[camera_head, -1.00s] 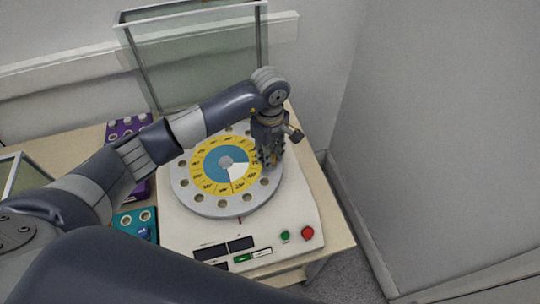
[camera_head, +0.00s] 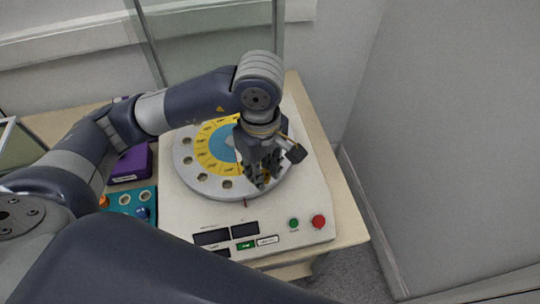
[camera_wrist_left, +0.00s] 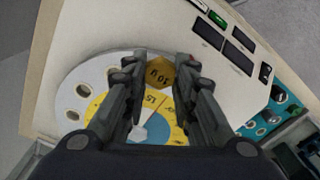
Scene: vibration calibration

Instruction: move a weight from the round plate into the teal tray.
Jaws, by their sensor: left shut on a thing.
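My left gripper (camera_head: 262,180) is over the front right part of the round plate (camera_head: 185,160). In the wrist view its two fingers (camera_wrist_left: 160,78) are closed on a brass-coloured weight (camera_wrist_left: 160,70) marked "10 g". The fingers mostly hide the weight in the head view. I cannot tell how far it is above the plate. The plate has a ring of holes, a yellow band and a blue centre. The teal tray (camera_head: 119,210) lies left of the machine, with an orange and a blue piece in it. It also shows at the right in the wrist view (camera_wrist_left: 283,97). My right gripper is not in view.
The white machine (camera_head: 180,212) bears the plate and has displays, a green button (camera_head: 293,223) and a red button (camera_head: 318,221) in front. A purple tray (camera_head: 131,166) is behind the teal one. A glass panel (camera_head: 210,45) stands behind the plate.

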